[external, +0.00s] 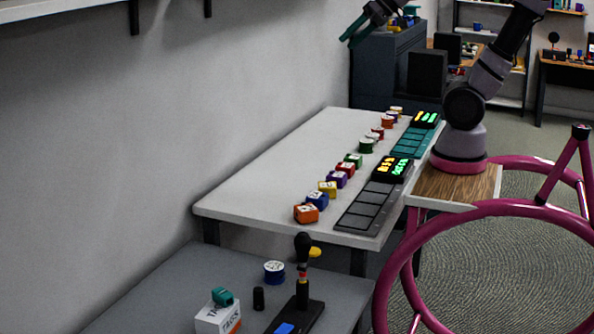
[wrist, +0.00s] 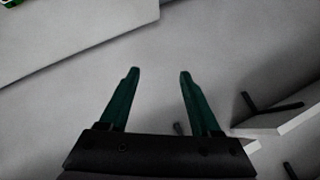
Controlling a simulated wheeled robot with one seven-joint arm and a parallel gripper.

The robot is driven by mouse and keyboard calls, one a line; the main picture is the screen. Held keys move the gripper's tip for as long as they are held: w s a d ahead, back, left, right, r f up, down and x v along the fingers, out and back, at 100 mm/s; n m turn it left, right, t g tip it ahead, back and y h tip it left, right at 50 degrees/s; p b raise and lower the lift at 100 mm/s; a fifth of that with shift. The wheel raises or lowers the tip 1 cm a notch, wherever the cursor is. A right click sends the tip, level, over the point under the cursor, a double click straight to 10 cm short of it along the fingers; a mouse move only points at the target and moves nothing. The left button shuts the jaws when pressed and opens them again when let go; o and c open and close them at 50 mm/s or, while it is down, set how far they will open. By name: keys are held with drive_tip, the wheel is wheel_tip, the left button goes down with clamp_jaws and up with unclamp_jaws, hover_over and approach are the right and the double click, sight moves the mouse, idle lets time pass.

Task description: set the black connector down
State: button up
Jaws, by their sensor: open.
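My gripper (external: 350,36) is high in the external view, above the far end of the white table (external: 265,190) and near the wall. In the wrist view its two dark green fingers (wrist: 160,72) are spread apart with nothing between them. I cannot pick out a black connector for certain. A small black cylinder (external: 258,298) stands on the lower grey table (external: 165,290), far from my gripper. It is too small to identify.
Several coloured blocks and spools (external: 345,169) line the white table beside a grey tray (external: 362,208) and a teal tray (external: 411,142). A black-topped stand (external: 303,288), a blue spool (external: 274,268) and a white box (external: 217,318) are on the grey table. The white table's left part is clear.

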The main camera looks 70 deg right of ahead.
drive_tip(key=s+d+f, duration=0.2)
drive_tip(key=s, duration=0.1)
drive_tip(key=s+d+f+g+h, duration=0.1)
drive_tip(key=s+d, duration=0.1)
drive_tip(key=s, duration=0.2)
drive_tip(key=shift+s+d+f+m+h, duration=0.25)
drive_tip(key=shift+d+f+m+h, duration=0.05)
drive_tip(key=shift+f+m, duration=0.1)
idle(0.6)
